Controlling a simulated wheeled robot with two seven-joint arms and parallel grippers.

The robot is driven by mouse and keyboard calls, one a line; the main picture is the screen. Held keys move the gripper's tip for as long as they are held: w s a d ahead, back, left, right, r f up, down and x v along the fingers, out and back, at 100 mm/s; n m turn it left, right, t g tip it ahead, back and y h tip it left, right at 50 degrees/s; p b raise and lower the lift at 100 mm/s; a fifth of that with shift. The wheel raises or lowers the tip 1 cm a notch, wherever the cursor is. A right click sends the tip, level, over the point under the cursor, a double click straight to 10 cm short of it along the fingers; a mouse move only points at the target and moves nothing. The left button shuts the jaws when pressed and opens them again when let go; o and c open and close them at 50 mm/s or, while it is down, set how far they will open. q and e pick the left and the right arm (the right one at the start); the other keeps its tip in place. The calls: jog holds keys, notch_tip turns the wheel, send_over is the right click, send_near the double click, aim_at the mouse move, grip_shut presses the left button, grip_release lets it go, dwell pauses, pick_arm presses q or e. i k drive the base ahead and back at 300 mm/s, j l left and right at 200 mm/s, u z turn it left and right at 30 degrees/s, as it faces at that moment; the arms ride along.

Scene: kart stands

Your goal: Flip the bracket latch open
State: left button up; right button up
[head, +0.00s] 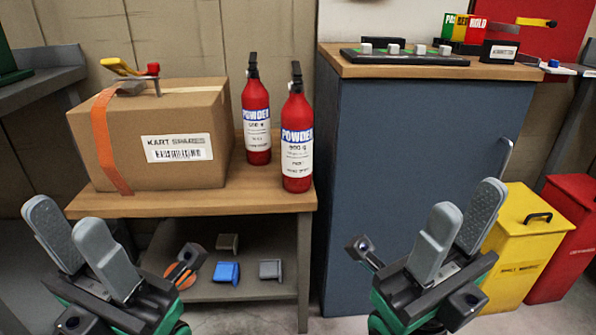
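No part is plainly marked as the bracket latch. A small clamp-like piece with a yellow lever (122,68) and a red knob (153,69) sits on top of the cardboard box (185,120), and it may be the latch. Two red powder extinguishers (256,115) (297,140) stand upright on the wooden table to the right of the box. My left gripper (68,218) is open and empty, in front of the table's left side and below the box. My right gripper (468,197) is open and empty, in front of the blue cabinet's right side.
The wooden table (220,203) has a lower shelf with small blue and grey pieces. The blue cabinet (410,180) carries a black panel (405,57) and colored blocks. Yellow (525,240) and red (570,235) bins stand at right. Another black piece with a yellow lever (536,22) is behind.

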aim_at(553, 24)
jog(key=z, duration=1.3)
